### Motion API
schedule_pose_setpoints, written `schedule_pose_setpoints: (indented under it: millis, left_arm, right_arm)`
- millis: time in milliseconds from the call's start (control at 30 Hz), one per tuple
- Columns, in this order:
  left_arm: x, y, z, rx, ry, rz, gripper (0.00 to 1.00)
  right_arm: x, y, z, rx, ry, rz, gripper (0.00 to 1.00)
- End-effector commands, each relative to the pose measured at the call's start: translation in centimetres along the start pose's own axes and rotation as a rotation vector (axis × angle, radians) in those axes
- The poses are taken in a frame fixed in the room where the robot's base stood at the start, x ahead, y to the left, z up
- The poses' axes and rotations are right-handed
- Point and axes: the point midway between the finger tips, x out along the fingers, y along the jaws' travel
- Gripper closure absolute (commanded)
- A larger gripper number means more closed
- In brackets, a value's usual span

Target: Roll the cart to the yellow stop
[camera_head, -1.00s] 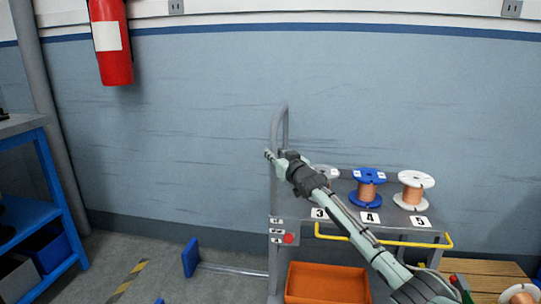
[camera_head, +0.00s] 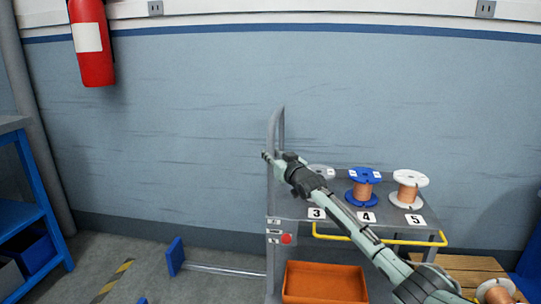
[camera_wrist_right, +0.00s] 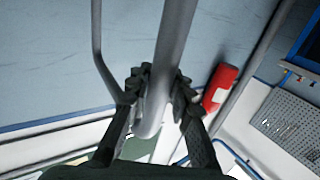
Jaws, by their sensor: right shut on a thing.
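The grey cart (camera_head: 334,210) stands by the wall with numbered spools on its top, a yellow bar (camera_head: 330,237) along its side and an orange bin (camera_head: 325,283) below. My right gripper (camera_head: 268,157) is shut on the cart's upright handle (camera_head: 281,125) at its left end. In the wrist view my right gripper (camera_wrist_right: 157,88) has its fingers on both sides of the grey handle tube (camera_wrist_right: 172,35). I see no clearly yellow stop; a blue block (camera_head: 175,256) stands at the left end of a floor rail (camera_head: 225,271). My left gripper is out of view.
A yellow-black stripe (camera_head: 114,280) marks the floor at left. A blue shelf (camera_head: 38,215) stands at the left edge. A wooden slatted surface (camera_head: 463,270) with a copper spool (camera_head: 497,291) is at the lower right. A fire extinguisher (camera_head: 91,45) hangs on the wall.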

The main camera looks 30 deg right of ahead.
Motion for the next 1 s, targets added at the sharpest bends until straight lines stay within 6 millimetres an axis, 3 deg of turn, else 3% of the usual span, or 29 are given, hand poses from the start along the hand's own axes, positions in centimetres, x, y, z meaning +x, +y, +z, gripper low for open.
schedule_pose_setpoints:
  millis: [33,67,233,667,1000]
  left_arm:
    - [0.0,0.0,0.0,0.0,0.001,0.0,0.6]
    - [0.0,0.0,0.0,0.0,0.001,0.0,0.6]
    - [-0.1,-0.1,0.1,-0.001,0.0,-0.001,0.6]
    - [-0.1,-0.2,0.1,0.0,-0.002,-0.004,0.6]
    - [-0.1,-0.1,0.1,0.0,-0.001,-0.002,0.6]
  right_arm:
    - [-0.1,0.5,0.3,-0.002,-0.004,0.006,1.0]
    - [-0.1,0.5,0.3,-0.002,-0.004,0.006,0.79]
    - [-0.1,0.5,0.3,-0.002,-0.004,0.006,0.57]
    - [-1.0,0.2,0.3,0.0,-0.004,0.002,0.57]
    - [-7.6,0.3,0.3,-0.004,-0.004,0.003,0.57]
